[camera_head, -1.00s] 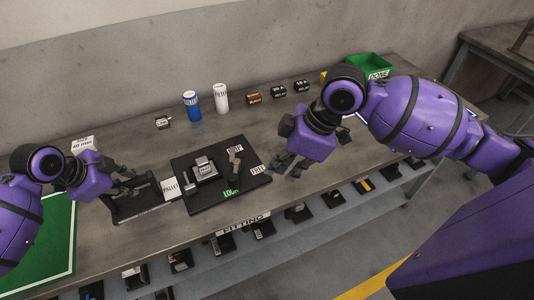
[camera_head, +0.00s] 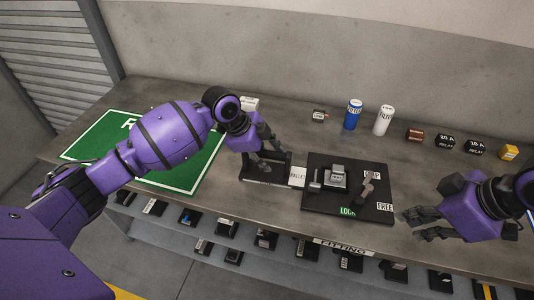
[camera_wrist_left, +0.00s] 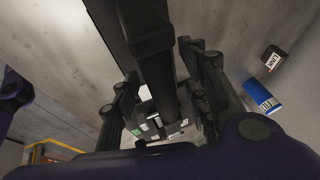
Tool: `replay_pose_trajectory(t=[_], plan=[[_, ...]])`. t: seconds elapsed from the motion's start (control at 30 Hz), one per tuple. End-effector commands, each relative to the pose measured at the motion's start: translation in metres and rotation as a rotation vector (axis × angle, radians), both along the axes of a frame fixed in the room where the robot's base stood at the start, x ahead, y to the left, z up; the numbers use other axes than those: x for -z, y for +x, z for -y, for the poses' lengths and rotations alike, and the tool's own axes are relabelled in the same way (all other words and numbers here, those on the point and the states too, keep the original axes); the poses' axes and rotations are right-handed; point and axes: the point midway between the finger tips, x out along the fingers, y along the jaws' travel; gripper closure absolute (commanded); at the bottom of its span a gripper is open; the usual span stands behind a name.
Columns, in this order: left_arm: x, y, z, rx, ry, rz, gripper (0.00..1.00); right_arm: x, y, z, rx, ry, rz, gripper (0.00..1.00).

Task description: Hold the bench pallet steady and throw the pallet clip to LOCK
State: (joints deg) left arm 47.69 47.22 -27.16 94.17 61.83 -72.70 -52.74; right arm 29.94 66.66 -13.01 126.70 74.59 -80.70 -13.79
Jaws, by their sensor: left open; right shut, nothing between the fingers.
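The black bench pallet (camera_head: 320,204) lies on the bench and carries a grey compressor block (camera_head: 336,179). The pallet clip (camera_head: 367,188) is a grey-brown lever on its right part, slanting up toward the CLIP label. A green LOCK label (camera_head: 347,212) is at the front edge and a white FREE label (camera_head: 385,207) at the right. My left gripper (camera_head: 267,163) is open over a black frame (camera_head: 268,183) left of the pallet. In the left wrist view its fingers (camera_wrist_left: 163,105) stand either side of a dark bar; contact is unclear. My right gripper (camera_head: 412,222) is shut and empty, right of the pallet.
A blue can (camera_head: 353,115), a white can (camera_head: 383,121) and several small relay blocks (camera_head: 446,142) stand behind the pallet. A green mat (camera_head: 193,171) lies at the left. A lower shelf (camera_head: 290,245) holds several dark parts. The bench between pallet and cans is clear.

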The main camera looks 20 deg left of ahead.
Motion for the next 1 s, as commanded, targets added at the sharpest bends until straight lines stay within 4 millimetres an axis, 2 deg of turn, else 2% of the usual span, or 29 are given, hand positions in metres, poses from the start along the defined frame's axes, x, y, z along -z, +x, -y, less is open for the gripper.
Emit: replay_pose_trajectory(t=[0.27, 0.7, 0.83, 1.0], plan=[[-0.011, -0.001, -0.003, 0.000, -0.001, 0.006, 0.59, -0.001, 0.000, 0.000, 0.000, 0.000, 0.001, 1.00], [-0.088, -0.025, -0.035, 0.001, 0.002, 0.005, 0.59, -0.001, 0.000, 0.000, 0.000, 0.000, 0.001, 1.00], [-0.102, -0.030, -0.040, 0.000, 0.000, 0.003, 0.59, -0.001, 0.000, 0.000, 0.000, 0.000, 0.001, 1.00], [-0.108, -0.032, -0.043, 0.000, 0.000, 0.001, 0.59, -0.001, 0.000, 0.000, 0.000, 0.000, 0.001, 1.00]])
